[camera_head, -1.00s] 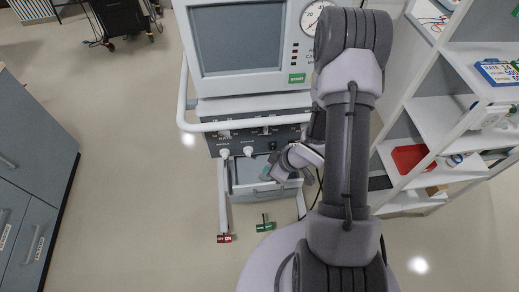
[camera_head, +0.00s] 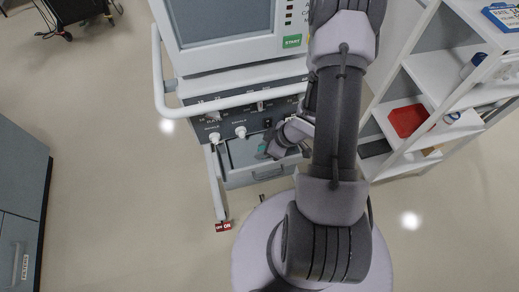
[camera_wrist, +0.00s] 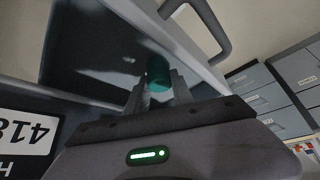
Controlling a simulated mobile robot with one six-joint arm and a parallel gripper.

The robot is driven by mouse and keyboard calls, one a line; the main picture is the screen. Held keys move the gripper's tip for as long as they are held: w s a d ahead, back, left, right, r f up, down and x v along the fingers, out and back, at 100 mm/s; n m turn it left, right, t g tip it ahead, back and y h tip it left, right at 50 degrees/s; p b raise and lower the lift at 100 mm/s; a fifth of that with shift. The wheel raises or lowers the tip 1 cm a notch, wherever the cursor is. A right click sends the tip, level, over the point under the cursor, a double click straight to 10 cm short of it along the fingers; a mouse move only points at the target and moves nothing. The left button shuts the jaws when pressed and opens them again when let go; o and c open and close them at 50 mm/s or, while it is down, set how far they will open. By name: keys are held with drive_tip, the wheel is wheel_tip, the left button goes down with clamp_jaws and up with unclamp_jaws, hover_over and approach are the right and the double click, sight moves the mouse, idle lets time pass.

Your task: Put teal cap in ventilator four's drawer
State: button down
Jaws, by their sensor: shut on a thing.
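The teal cap (camera_wrist: 158,75) is held between the fingertips of my gripper (camera_wrist: 158,92) in the wrist view. It also shows as a small teal spot in the head view (camera_head: 262,151). The ventilator's drawer (camera_head: 252,174) is pulled open below the knob panel, with its grey front and handle toward me. My gripper (camera_head: 275,148) is over the open drawer, and the cap is above or within its opening; the exact height is hard to tell. The drawer's handle (camera_wrist: 208,22) and dark interior (camera_wrist: 90,50) show in the wrist view. My arm hides the drawer's right side.
The ventilator's white rail (camera_head: 230,104) runs above the drawer. A red tag (camera_head: 223,226) lies at the foot of the left leg. A white shelf (camera_head: 430,65) with a red bin (camera_head: 407,120) stands at right. A grey cabinet (camera_head: 22,165) is at left; floor between is clear.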

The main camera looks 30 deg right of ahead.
drive_tip(key=shift+s, duration=0.2)
drive_tip(key=shift+f, duration=0.15)
drive_tip(key=c, duration=1.1)
unclamp_jaws()
drive_tip(key=shift+w, duration=0.1)
drive_tip(key=p+v, duration=0.7)
drive_tip(key=v, duration=0.5)
drive_tip(key=shift+r, duration=0.25)
